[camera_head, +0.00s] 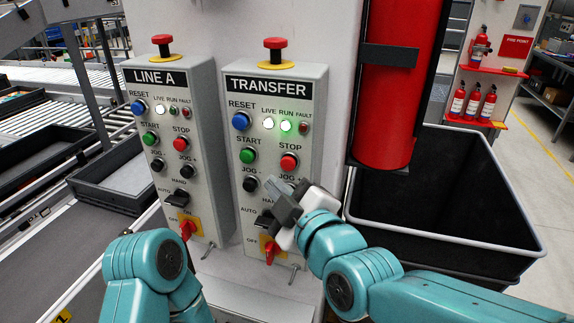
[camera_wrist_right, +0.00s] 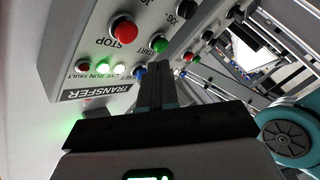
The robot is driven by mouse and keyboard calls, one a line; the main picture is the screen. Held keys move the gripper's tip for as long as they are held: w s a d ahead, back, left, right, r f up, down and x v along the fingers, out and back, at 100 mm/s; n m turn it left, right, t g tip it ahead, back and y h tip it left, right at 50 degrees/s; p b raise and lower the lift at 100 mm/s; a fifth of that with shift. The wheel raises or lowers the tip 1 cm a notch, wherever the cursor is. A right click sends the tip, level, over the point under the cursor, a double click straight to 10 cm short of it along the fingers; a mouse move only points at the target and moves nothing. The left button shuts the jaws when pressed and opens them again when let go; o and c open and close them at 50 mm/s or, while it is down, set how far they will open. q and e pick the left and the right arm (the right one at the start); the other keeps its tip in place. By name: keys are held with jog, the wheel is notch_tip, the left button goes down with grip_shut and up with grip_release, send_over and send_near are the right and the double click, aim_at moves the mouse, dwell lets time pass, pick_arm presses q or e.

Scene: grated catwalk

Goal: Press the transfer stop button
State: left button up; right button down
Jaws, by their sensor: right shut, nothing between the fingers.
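The TRANSFER panel (camera_head: 309,101) stands in the middle of the head view. Its red STOP button (camera_head: 288,162) sits right of the green START button (camera_head: 248,155). In the right wrist view the STOP button (camera_wrist_right: 124,29) is unobstructed, above and left of the fingers. My right gripper (camera_head: 276,188) is shut and empty, in front of the panel just below the STOP button in the picture. It hides part of the JOG + area. Its closed fingers also show in the right wrist view (camera_wrist_right: 156,72), apart from the STOP button there. My left gripper is not in view; only its teal arm shows.
The similar LINE A panel (camera_head: 205,100) stands to the left, with its own red STOP button (camera_head: 181,143). A red mushroom button (camera_head: 274,45) tops the TRANSFER panel. A red cylinder (camera_head: 395,110) and black bin (camera_head: 440,215) are at right. TRANSFER's LIVE and RUN lamps glow.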

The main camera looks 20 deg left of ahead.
aim_at(288, 164)
jog(key=shift+w+b, duration=0.45)
jog(key=shift+w, duration=1.1)
dwell(0.9)
jog(key=shift+w, duration=0.5)
